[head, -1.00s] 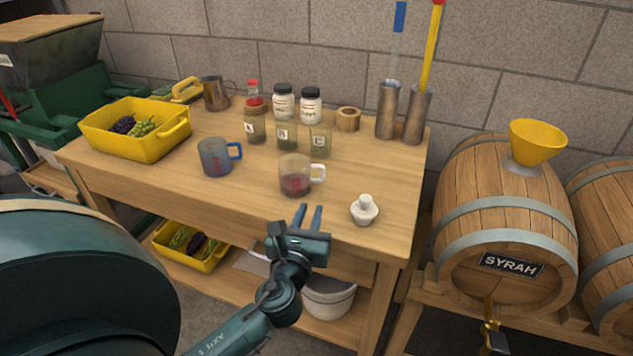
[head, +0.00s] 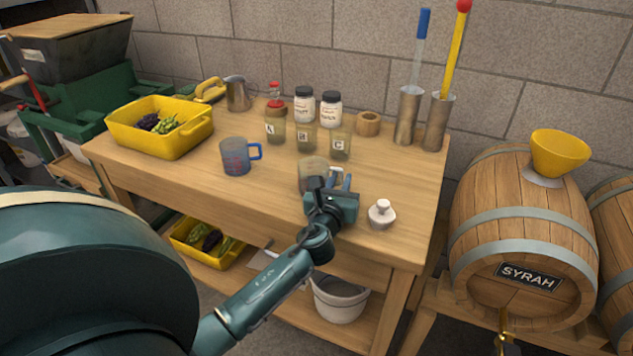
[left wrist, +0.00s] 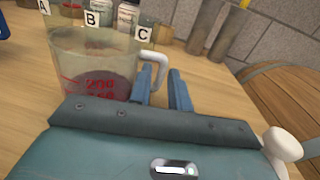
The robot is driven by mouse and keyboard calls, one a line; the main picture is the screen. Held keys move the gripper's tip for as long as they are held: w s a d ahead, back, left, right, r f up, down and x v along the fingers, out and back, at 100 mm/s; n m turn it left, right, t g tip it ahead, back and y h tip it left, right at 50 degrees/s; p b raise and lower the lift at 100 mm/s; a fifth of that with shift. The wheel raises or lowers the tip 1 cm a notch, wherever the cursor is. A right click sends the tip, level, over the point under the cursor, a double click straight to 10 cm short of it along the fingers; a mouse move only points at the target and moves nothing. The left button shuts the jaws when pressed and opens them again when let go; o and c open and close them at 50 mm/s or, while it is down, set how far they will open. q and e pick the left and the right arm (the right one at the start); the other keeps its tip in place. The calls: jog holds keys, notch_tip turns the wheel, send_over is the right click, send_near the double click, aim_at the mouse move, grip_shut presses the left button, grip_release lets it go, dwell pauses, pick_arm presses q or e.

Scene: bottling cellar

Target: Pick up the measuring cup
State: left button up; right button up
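A clear measuring cup (head: 311,172) with a white handle, red markings and dark liquid stands upright on the wooden table. In the left wrist view this cup (left wrist: 92,56) is large at the left, its handle (left wrist: 161,58) just beyond my fingers. A second measuring cup (head: 236,160), bluish with a blue handle, stands further left. My left gripper (head: 341,179) is open at the near right side of the white-handled cup, partly hiding it in the head view. Its two blue fingers (left wrist: 162,82) point toward the handle; whether they touch it I cannot tell. My right gripper is not in view.
A white stopper-like object (head: 381,214) stands just right of my gripper. Labelled beakers (head: 304,138), white jars (head: 331,108) and metal cylinders (head: 407,118) stand behind. A yellow grape crate (head: 190,137) sits at the left. Bare tabletop lies between the two cups.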

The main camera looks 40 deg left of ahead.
pick_arm(q)
grip_shut()
dwell(0.4)
